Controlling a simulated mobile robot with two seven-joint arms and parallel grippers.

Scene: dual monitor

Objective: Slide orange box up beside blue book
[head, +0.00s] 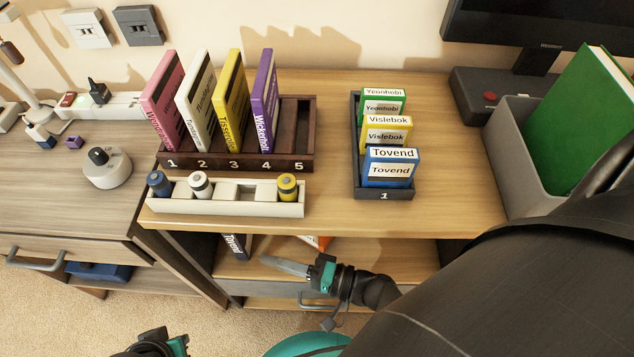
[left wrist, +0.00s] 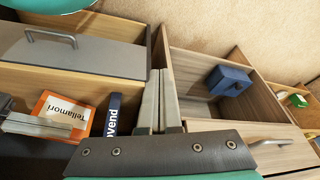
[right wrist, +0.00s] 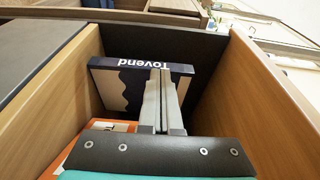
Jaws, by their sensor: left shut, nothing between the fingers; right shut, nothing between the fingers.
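The blue book (right wrist: 120,82), marked "Tovend", stands in the open shelf bay under the desk. Its spine shows in the left wrist view (left wrist: 113,114), and part of it in the head view (head: 236,245). The orange box (left wrist: 58,112), marked "Tellamori", is in the same bay, beside the book with a gap between. In the right wrist view (right wrist: 70,150) my gripper hides much of it. My right gripper (right wrist: 160,72) is shut and empty, reaching into the bay over the box, fingertips in front of the book. My left gripper (left wrist: 160,72) is shut and empty, outside the bay.
Wooden side walls (right wrist: 262,100) bound the bay. A drawer with a handle (left wrist: 50,37) lies below it. A neighbouring compartment holds a blue case (left wrist: 228,80). On the desk stand a dark book rack (head: 235,160), a light tray (head: 225,207) and a small box rack (head: 385,193).

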